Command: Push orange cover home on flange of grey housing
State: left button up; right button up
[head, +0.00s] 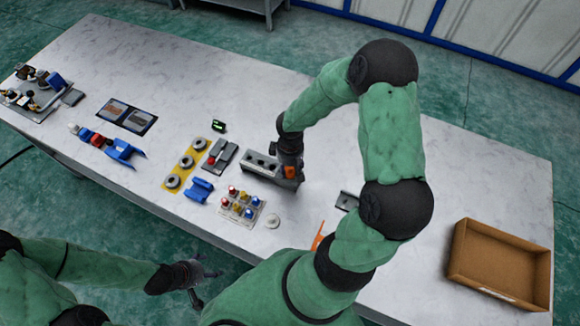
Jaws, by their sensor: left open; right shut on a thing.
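The grey housing (262,164) is a long grey block with round holes in its top, near the middle of the table. My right gripper (290,162) reaches down over the housing's right end. It is shut on a small orange piece, apparently the orange cover (290,172), at that end. Whether the cover sits fully against the flange is too small to tell, and the fingers are mostly hidden. My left gripper (197,283) is open and empty, off the table's front edge at the lower left.
A tray of red, yellow and blue parts (241,207), a yellow strip with grey rings (186,163) and blue parts (200,190) lie nearby. Another orange piece (318,236) shows partly behind my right arm. An open brown box (455,250) stands at right. The back of the table is clear.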

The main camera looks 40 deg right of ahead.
jog(key=shift+f+b, duration=0.6)
jog(key=shift+b, duration=0.55)
dwell(4.3)
jog(key=o, duration=1.1)
jog(key=shift+r, duration=0.15)
jog(key=shift+r+p, duration=2.65)
jog(key=shift+r, duration=0.75)
